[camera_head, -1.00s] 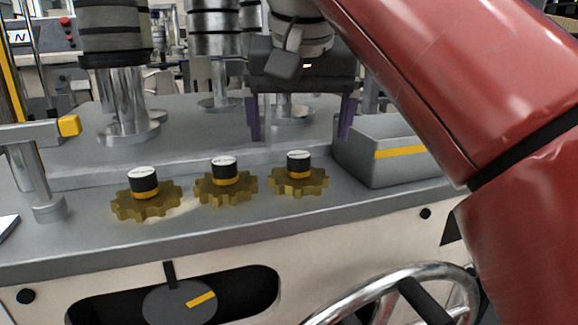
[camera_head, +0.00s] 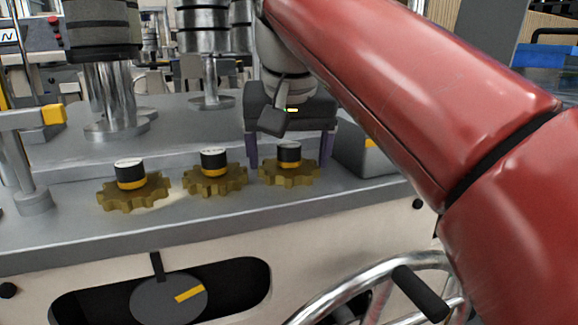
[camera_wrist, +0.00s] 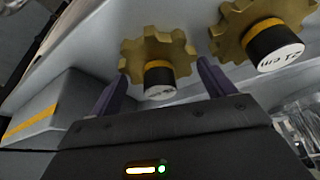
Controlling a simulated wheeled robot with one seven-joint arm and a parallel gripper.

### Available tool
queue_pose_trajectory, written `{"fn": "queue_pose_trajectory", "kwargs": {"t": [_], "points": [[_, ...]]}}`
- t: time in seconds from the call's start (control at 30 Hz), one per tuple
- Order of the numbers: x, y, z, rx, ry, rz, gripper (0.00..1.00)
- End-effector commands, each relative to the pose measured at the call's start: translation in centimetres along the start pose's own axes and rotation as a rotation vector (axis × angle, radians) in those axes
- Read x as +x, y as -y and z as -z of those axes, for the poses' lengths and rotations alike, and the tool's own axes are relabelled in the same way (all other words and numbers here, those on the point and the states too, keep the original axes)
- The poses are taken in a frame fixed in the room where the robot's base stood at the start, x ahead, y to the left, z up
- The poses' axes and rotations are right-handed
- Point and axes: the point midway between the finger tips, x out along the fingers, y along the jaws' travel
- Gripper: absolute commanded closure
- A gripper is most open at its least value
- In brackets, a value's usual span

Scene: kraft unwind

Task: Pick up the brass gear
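Three brass gears stand in a row on the grey machine ledge, each with a black hub, a yellow band and a white-labelled top. In the head view they are the left gear (camera_head: 133,194), the middle gear (camera_head: 214,181) and the right gear (camera_head: 290,174). My gripper (camera_head: 286,164) is open, its two purple fingers spread to either side of the right gear's hub in this view. In the wrist view the fingers of my gripper (camera_wrist: 160,88) are apart, with one gear (camera_wrist: 158,57) seen between and beyond them. A second gear (camera_wrist: 262,30) is beside it. I see no contact.
A grey box with a yellow stripe (camera_head: 362,158) stands right of the right gear, close to my gripper; it also shows in the wrist view (camera_wrist: 40,110). A chrome handwheel (camera_head: 350,285) is below the ledge. Metal columns (camera_head: 112,95) rise behind the gears.

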Motion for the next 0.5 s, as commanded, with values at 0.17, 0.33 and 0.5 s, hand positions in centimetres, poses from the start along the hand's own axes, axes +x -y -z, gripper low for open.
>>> {"fn": "queue_pose_trajectory", "kwargs": {"t": [0.17, 0.33, 0.5], "points": [[-0.02, 0.0, 0.0, 0.0, 0.0, 0.0, 0.51], [-0.09, 0.0, 0.02, 0.0, -0.002, 0.001, 0.55], [-0.38, 0.0, 0.16, 0.0, -0.003, 0.001, 0.55]]}}
